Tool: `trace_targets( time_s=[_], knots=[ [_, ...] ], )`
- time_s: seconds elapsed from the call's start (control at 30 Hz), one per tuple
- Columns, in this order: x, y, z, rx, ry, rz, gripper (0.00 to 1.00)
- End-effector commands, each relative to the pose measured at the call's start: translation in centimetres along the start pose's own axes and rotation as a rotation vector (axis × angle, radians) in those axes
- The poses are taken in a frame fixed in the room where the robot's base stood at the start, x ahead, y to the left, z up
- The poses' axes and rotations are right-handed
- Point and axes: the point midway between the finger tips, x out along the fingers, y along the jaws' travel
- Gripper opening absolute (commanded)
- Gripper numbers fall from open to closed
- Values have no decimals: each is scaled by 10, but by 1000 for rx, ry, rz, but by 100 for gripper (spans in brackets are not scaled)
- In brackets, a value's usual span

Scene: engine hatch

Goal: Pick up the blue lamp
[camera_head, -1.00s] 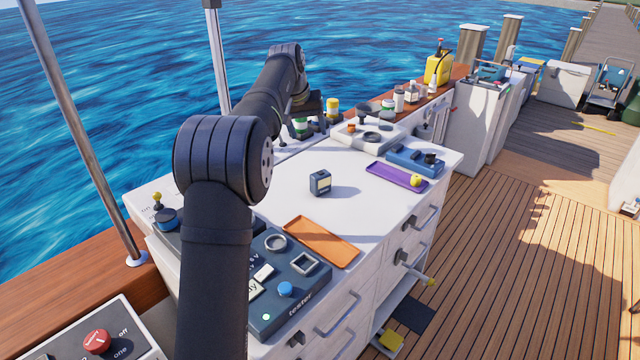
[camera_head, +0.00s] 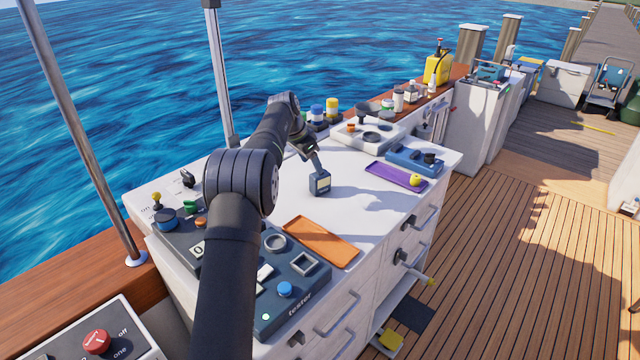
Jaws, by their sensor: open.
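The blue lamp (camera_head: 320,185), a small dark blue block with a pale face, stands upright on the white worktop (camera_head: 285,203) near its middle. My gripper (camera_head: 317,168) points down from the upper left and its fingers reach the top of the lamp. It is open. The fingers are small and dark here, so I cannot tell whether they touch the lamp or straddle it.
Jars (camera_head: 332,106) stand at the back. Worktop around the lamp is clear.

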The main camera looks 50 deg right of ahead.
Motion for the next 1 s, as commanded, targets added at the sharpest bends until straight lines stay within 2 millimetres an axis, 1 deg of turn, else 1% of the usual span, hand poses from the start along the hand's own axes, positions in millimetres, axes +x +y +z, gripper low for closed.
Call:
trace_targets(
  time_s=[0.03,0.1,0.23,0.53,0.83,1.0],
  knots=[
    [12,1,0,0,-2,2,65],
    [27,1,0,0,-2,2,65],
    [48,0,0,0,-1,1,65],
    [69,-1,-2,-1,0,0,65],
    [106,-4,-5,-2,-1,0,65],
    [111,-4,-5,-2,0,-2,65]
  ],
)
